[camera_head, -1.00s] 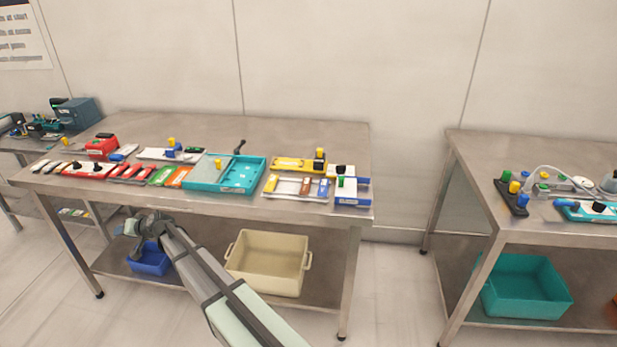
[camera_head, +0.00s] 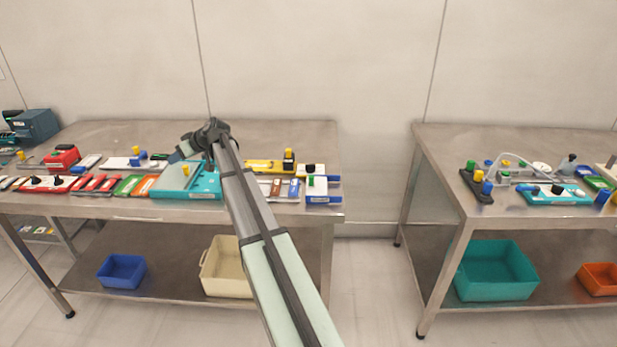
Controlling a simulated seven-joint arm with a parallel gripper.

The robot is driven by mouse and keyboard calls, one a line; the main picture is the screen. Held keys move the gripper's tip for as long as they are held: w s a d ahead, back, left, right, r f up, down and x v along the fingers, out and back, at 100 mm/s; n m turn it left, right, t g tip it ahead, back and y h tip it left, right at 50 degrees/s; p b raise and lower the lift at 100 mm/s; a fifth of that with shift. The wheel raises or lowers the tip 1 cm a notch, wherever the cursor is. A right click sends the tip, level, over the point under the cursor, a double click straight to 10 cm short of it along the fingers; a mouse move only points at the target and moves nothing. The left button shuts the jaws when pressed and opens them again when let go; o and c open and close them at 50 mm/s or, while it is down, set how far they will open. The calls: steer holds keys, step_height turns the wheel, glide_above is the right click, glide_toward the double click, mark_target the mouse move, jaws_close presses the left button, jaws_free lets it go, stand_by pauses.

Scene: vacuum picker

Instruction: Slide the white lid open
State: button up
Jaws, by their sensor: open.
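My gripper (camera_head: 183,152) is at the far end of my arm, small in the head view, above the back edge of a teal tray (camera_head: 207,190). Its fingers are too small to make out clearly, and nothing shows held in it. The tray carries a pale grey-green plate with a yellow knob (camera_head: 186,169). I cannot tell which is the white lid. My arm hides part of the table between.
The steel table (camera_head: 100,135) holds several red, green and orange pieces at left and a yellow bar (camera_head: 262,166) behind my arm. Its back strip is clear. A blue bin (camera_head: 122,271) and a beige bin (camera_head: 222,270) sit below. A second table (camera_head: 440,150) stands right.

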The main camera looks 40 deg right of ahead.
steer(key=s+d+r+n+g+h, duration=0.1)
steer(key=s+d+n, duration=0.1)
steer(key=s+d, duration=0.65)
steer(key=s+d+r+n+g+h, duration=0.15)
steer(key=s+d, duration=0.35)
steer(key=d, duration=0.7)
steer(key=n+g, duration=0.2)
steer(key=g, duration=0.2)
glide_toward(313, 178)
steer(key=x, duration=0.9)
steer(key=shift+w+f, duration=0.15)
jaws_close()
